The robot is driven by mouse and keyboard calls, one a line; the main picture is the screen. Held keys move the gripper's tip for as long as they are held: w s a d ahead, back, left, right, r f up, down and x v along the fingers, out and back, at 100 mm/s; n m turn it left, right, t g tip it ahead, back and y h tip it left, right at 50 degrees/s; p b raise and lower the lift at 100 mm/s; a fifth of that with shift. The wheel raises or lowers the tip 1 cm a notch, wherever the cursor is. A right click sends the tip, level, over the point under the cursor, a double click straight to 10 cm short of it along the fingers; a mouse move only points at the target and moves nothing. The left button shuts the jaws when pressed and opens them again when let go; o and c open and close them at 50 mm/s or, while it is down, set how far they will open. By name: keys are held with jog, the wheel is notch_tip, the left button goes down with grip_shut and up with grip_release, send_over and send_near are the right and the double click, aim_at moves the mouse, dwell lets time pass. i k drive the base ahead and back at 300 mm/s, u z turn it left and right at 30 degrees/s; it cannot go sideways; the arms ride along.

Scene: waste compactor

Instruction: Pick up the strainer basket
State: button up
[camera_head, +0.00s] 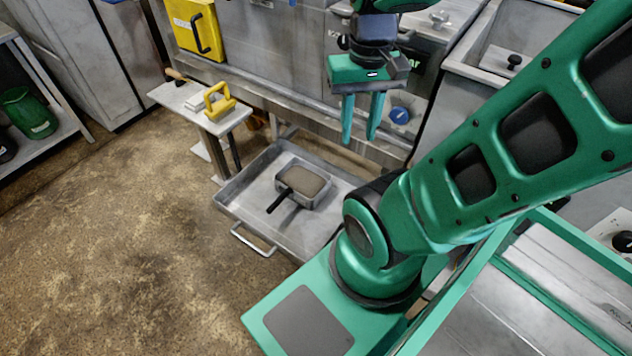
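The strainer basket (305,185) is a small grey rectangular basket with a mesh-like brownish inside and a dark handle (280,201) that points to the lower left. It sits in a shallow metal tray (236,201) on the floor. My gripper (361,137) hangs with its two green fingers pointing down, above and to the right of the basket, well apart from it. The fingers are spread with a gap between them, and nothing shows between them.
A small side table (178,95) left of the tray bears a yellow-handled tool (218,101) and a wooden-handled tool. A steel machine front (285,45) with a yellow panel (195,28) stands behind. A green bin (27,113) sits on a shelf at left. The floor at front left is clear.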

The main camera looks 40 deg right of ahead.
aim_at(299, 180)
jog(key=z, duration=0.55)
jog(key=k, duration=1.45)
jog(key=u, duration=0.85)
jog(key=i, duration=1)
